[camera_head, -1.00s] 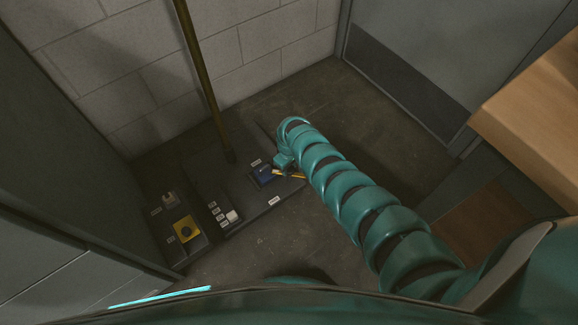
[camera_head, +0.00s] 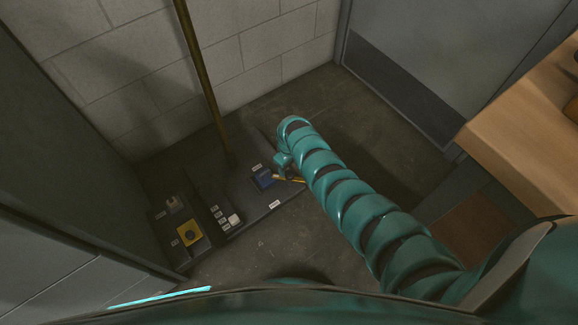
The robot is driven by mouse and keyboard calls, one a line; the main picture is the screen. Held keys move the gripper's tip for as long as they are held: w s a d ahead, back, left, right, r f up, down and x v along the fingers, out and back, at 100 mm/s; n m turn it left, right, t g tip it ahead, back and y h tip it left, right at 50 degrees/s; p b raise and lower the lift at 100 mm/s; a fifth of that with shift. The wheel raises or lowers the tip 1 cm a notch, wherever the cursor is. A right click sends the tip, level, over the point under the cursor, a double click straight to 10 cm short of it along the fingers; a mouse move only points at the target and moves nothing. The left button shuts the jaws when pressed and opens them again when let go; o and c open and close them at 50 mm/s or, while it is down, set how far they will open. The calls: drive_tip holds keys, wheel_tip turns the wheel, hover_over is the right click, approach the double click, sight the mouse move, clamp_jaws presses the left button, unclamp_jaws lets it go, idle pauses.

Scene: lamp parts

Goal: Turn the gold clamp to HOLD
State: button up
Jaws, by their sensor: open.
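A thin gold bar (camera_head: 289,180), which looks like the gold clamp, sticks out to the right from beside a small blue block (camera_head: 263,178) on a dark base plate (camera_head: 250,210). The bar's right end is hidden behind my teal arm. My gripper (camera_head: 286,172) is at the far end of the arm, pointing down just above or beside the bar. It is open, but its fingers are small and mostly hidden. I cannot tell whether they touch the bar. A white label beside the blue block is too small to read.
A brass pole (camera_head: 206,85) rises from the base plate. A block wall (camera_head: 255,50) stands behind; a wooden surface (camera_head: 525,125) is at right. Floor beyond the arm is clear.

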sight(289, 173)
wheel_tip(289, 173, up, 13)
drive_tip(key=p, duration=0.4)
drive_tip(key=shift+f, duration=0.15)
drive_tip(key=shift+p, duration=0.3)
